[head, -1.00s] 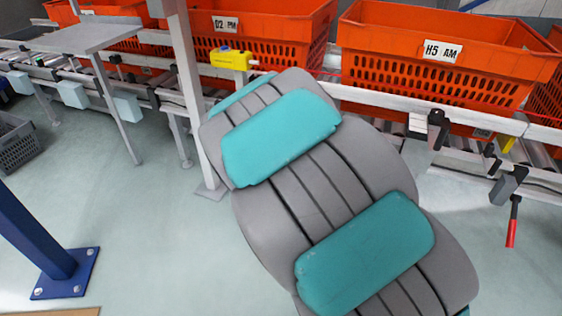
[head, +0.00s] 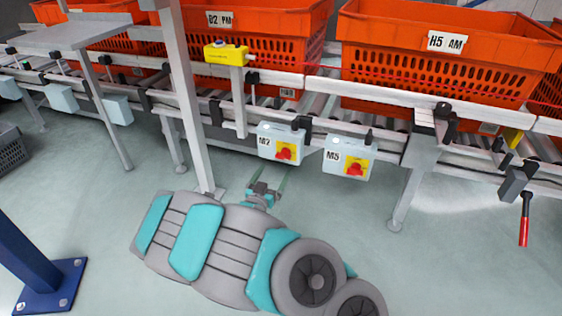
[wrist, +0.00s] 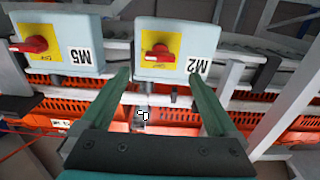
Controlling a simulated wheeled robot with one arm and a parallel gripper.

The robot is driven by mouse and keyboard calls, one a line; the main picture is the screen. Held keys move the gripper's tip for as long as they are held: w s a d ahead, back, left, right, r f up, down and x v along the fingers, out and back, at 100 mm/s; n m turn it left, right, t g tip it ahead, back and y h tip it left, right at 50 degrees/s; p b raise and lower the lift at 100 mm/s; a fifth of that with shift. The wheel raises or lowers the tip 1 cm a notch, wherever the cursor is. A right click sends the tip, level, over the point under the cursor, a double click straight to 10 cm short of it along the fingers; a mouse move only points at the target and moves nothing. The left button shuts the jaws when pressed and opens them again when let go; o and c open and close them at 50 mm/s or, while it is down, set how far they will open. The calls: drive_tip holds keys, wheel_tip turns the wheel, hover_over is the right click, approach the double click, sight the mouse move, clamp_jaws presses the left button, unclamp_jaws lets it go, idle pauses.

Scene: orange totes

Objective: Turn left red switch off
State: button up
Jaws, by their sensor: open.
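The left red switch (head: 283,154) is a red knob on a yellow plate on the pale box marked M2. In the upside-down wrist view this red knob (wrist: 157,51) is at the upper middle. A second red switch (head: 355,169) is on the box marked M5 to its right; its red knob (wrist: 32,45) is at the left of the wrist view. My gripper (head: 272,180) is open and empty, just below the M2 box in the head view. In the wrist view its fingers (wrist: 160,74) are spread to either side of the M2 knob, apart from it.
Orange totes (head: 440,62) stand on the roller conveyor above the switch boxes. A grey post (head: 186,90) rises left of my gripper. A yellow device (head: 228,54) is mounted above the M2 box. A red-handled lever (head: 525,220) hangs at the right.

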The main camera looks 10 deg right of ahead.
sight(282, 159)
drive_tip(key=shift+b+x, duration=0.4)
drive_tip(key=shift+x, duration=3.35)
drive_tip(key=shift+c, duration=0.2)
drive_tip(key=c, duration=1.3)
